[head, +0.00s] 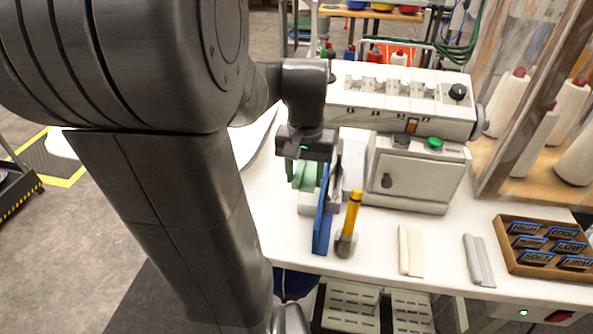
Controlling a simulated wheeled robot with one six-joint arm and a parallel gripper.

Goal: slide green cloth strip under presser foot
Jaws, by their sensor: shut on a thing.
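The green cloth strip (305,175) hangs just below my gripper (304,158), at the left end of the sewing machine (398,100). My gripper is shut on the strip. It points down over the white table, left of the machine's pale body. The strip's lower part is close to the machine's bed, but I cannot tell whether it touches it. The presser foot cannot be made out behind my gripper and the parts around it.
A long blue piece (322,222) stands right beside the strip. A yellow-handled tool (352,212) is upright next to it. A cream strip (410,250), a grey strip (478,260) and a wooden label tray (510,262) lie right. The white table between them is clear.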

